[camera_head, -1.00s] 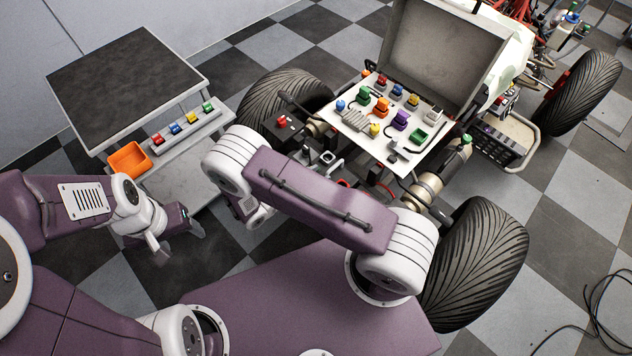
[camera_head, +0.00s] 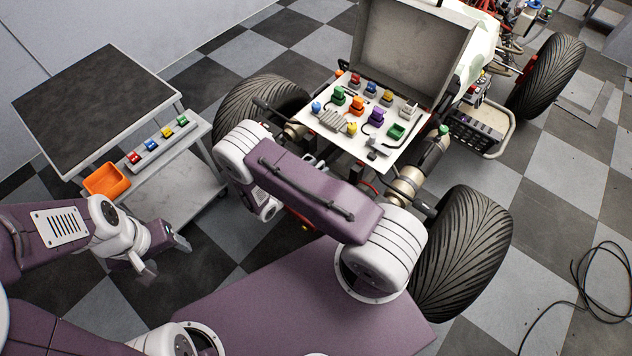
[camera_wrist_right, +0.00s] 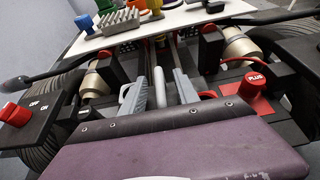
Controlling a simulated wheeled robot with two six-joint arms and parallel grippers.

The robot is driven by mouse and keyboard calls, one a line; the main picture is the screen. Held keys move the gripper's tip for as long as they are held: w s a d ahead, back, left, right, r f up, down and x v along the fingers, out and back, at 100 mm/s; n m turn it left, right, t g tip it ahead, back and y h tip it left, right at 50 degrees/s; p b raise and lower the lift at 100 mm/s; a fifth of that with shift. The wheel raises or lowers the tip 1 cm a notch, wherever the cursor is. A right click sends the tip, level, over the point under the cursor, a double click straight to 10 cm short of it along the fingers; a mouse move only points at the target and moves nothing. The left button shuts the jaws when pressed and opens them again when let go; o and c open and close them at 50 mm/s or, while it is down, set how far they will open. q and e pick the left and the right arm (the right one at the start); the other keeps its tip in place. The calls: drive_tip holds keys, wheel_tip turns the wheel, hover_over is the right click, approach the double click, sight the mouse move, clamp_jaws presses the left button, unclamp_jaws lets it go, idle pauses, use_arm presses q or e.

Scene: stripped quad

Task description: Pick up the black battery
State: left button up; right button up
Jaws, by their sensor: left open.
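A black block (camera_wrist_right: 284,98) with a red cap marked PLUS (camera_wrist_right: 258,95) sits on the vehicle at the right of the right wrist view. It may be the black battery; I cannot tell for sure. My right gripper (camera_wrist_right: 155,88) shows two grey fingers apart, with a grey rod visible between them, left of that block and not touching it. In the head view the right gripper is hidden behind my own forearm. My left gripper (camera_head: 166,258) is open and empty above the floor, in front of the cart.
The stripped quad has big tyres (camera_head: 464,258) and a white board (camera_head: 340,150) with several coloured parts. A black switch with a red knob (camera_wrist_right: 14,114) is at the wrist view's left. A cart (camera_head: 95,98) with an orange bin (camera_head: 106,181) stands left. A cable (camera_head: 600,285) lies on the floor.

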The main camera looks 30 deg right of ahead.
clamp_jaws()
idle(1.3)
drive_tip(key=shift+r, duration=0.15)
